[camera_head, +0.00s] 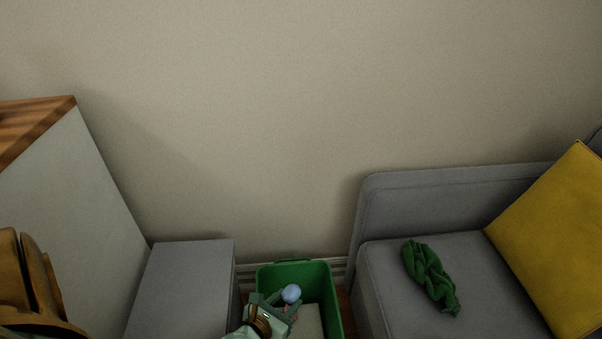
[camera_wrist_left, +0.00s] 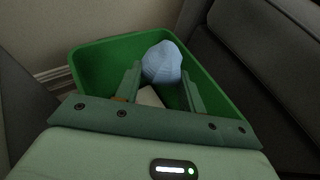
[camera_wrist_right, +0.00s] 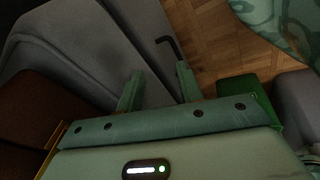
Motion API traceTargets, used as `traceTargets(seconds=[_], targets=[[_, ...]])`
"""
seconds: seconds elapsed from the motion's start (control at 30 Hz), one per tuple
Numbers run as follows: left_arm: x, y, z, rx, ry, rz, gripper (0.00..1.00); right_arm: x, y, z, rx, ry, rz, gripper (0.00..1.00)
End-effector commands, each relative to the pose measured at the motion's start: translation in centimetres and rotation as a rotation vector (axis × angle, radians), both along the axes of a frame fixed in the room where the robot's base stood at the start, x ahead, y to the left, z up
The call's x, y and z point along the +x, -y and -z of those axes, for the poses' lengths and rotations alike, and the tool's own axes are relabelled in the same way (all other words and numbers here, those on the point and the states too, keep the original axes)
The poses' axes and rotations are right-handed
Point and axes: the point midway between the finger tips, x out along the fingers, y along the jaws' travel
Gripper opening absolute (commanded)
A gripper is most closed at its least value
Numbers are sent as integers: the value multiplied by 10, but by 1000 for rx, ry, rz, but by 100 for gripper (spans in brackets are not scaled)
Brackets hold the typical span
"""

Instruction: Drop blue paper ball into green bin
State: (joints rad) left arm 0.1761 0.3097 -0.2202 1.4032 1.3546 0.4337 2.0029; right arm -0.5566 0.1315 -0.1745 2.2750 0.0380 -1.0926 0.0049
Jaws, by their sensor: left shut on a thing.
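The blue paper ball (camera_head: 291,293) is held between the fingertips of my left gripper (camera_head: 282,303), over the opening of the green bin (camera_head: 329,287). In the left wrist view the ball (camera_wrist_left: 162,62) sits at the ends of the fingers (camera_wrist_left: 162,88), with the green bin (camera_wrist_left: 92,63) around and beneath it. A pale item (camera_head: 309,322) lies inside the bin. My right gripper (camera_wrist_right: 158,85) shows only in its own wrist view, with its fingers apart and nothing between them. Part of a green bin-like shape (camera_wrist_right: 240,86) shows to its right.
A grey sofa (camera_head: 380,267) with a green cloth (camera_head: 431,277) and a yellow cushion (camera_head: 550,240) stands right of the bin. A grey cabinet (camera_head: 185,285) stands to the left, the wall behind. A dark bent rod (camera_wrist_right: 170,42) shows in the right wrist view.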

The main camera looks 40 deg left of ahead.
Motion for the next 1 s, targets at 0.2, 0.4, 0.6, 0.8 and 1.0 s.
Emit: traceTargets(seconds=[0.2,0.4,0.6,0.8,1.0], targets=[[0,0,1,0,1,0,19,3,-3,-2,13,14,5,36],[0,0,1,-1,1,0,56,3,-3,-2,12,13,4,36],[0,0,1,-1,1,0,65,3,-3,-2,12,13,4,36],[1,0,-4,-1,3,-1,65,1,-1,-3,3,7,1,36],[3,0,-34,-2,11,-1,65,-26,27,2,-106,-104,-32,36]])
